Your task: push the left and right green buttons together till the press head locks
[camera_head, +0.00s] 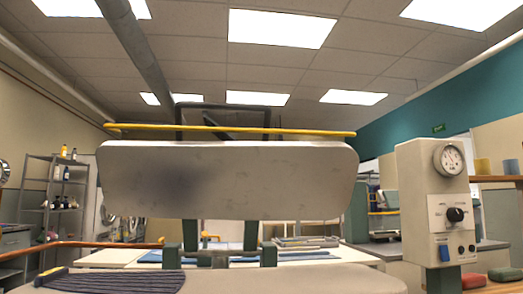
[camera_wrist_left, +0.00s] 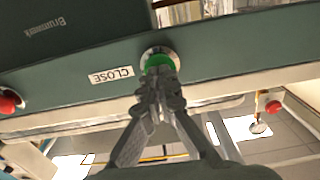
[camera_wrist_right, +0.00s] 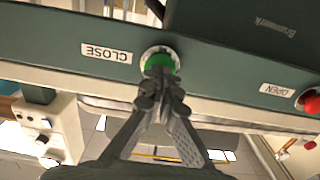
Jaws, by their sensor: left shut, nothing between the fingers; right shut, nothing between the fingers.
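The press head (camera_head: 230,180) is a wide pale padded plate, raised above the pale lower board (camera_head: 230,280) with a clear gap between them. In the left wrist view, the left green button (camera_wrist_left: 158,62) sits in a metal ring beside a CLOSE label. My left gripper (camera_wrist_left: 158,80) is shut and its tips are at the button, covering its lower part. In the right wrist view, the right green button (camera_wrist_right: 160,62) sits beside another CLOSE label. My right gripper (camera_wrist_right: 160,76) is shut with its tips at that button. Whether either button is pressed in, I cannot tell.
A red button (camera_wrist_left: 10,101) is on the left of the green panel in the left wrist view. Another red button (camera_wrist_right: 308,101) sits by an OPEN label in the right wrist view. A gauge box (camera_head: 437,200) stands at the right. Striped cloth (camera_head: 110,281) lies on the board.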

